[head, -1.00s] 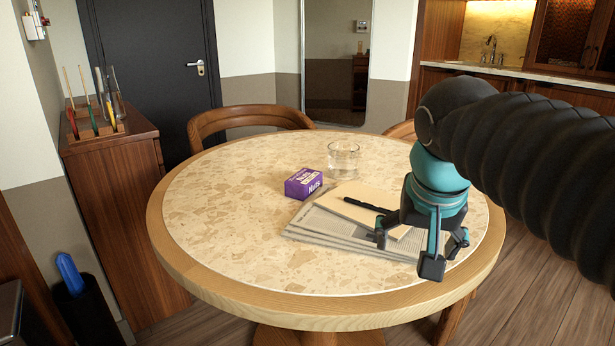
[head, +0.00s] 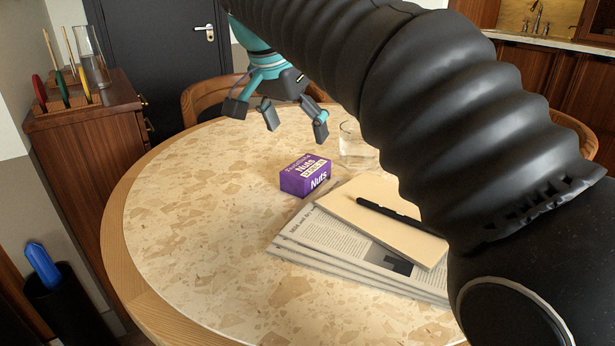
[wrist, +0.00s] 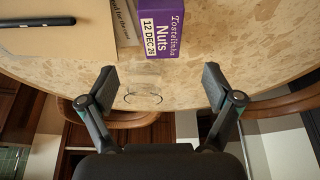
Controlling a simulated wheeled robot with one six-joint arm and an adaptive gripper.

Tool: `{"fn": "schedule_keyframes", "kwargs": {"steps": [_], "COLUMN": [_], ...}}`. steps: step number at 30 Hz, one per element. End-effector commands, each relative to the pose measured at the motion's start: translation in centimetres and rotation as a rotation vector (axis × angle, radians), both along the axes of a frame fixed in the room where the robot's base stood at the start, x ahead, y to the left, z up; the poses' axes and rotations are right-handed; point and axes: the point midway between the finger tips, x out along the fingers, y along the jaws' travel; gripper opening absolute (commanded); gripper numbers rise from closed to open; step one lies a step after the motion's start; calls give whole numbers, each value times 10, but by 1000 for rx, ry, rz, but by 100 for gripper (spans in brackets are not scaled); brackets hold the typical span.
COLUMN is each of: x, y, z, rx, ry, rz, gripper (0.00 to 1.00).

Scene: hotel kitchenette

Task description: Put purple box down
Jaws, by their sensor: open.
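The purple box (head: 306,176), labelled "Nuts", rests on the round table, touching or very near the corner of the newspapers; I cannot tell which. It also shows at the top of the wrist view (wrist: 161,28), with its printed label facing the camera. My gripper (head: 281,120) is open and empty. It is above the far part of the table, beyond the box and apart from it. In the wrist view the two fingers (wrist: 159,85) are spread wide, with the box out past their tips.
A clear glass (head: 355,150) stands behind the box, partly hidden by my arm. Newspapers (head: 330,250), a notepad (head: 350,212) and a black pen (head: 395,214) lie at right. The table's left side (head: 190,220) is clear. A wooden chair (head: 205,98) stands behind.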

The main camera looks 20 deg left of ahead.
Motion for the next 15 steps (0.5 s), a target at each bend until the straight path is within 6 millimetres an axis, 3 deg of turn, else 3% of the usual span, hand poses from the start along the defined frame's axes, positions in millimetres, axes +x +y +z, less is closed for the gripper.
{"fn": "schedule_keyframes", "kwargs": {"steps": [1,6,15], "x": [3,13,18], "y": [-2,-4,-5], "z": [-12,-35,-49], "rx": [-2,0,0], "ry": [2,0,1], "rz": [-1,1,3], "gripper": [90,90,90]}}
